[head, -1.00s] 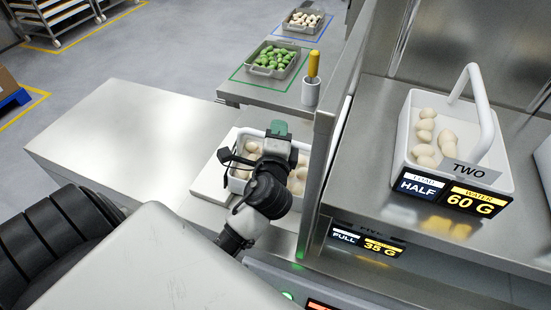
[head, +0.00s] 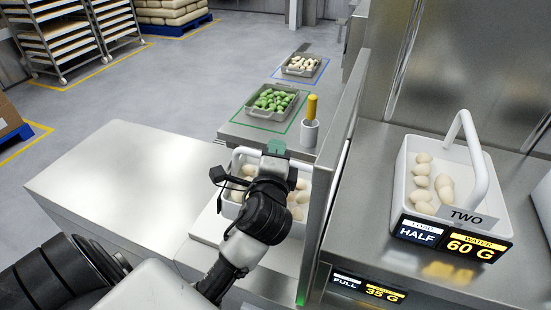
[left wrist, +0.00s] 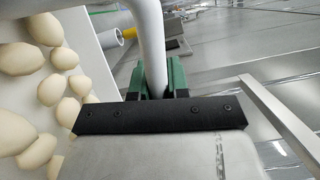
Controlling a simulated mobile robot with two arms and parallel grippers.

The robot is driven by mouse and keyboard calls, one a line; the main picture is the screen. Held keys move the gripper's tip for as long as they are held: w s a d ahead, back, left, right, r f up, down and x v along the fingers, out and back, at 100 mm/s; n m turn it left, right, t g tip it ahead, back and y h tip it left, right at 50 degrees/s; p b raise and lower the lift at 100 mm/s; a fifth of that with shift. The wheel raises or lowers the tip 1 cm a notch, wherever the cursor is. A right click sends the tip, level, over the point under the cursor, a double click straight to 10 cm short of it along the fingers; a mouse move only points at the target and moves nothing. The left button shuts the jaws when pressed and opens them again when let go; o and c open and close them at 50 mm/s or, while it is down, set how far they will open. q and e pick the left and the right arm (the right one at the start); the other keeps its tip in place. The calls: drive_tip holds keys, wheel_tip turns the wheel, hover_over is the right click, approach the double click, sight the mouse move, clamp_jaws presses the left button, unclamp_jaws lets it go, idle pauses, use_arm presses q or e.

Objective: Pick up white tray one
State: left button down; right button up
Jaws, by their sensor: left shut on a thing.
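A white tray (head: 236,208) holding several cream filled-pasta pieces is at the middle of the head view, over a white pad (head: 209,224) and left of a metal partition. No label shows on it, and my arm covers much of it. My left gripper (head: 277,149) is shut on the tray's white handle. In the left wrist view, the green fingers (left wrist: 160,78) close around the white handle (left wrist: 150,40), with the pasta at the left. The gap between tray and pad is hard to see. My right gripper is not in view.
The metal partition (head: 338,165) stands close to the right of the held tray. Beyond it, a white tray (head: 405,180) labelled TWO stands on a counter. A cup (head: 309,133) with a yellow-handled tool and a grey tray of green pieces (head: 250,112) are behind. The left steel counter (head: 120,170) is clear.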

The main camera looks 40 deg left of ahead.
use_arm(q)
drive_tip(key=s+a+b, duration=0.1)
drive_tip(key=s+a, duration=0.1)
drive_tip(key=a, duration=0.7)
drive_tip(key=s+a+b, duration=0.1)
drive_tip(key=s+a, duration=0.1)
drive_tip(key=a, duration=0.8)
drive_tip(key=shift+s+b, duration=0.3)
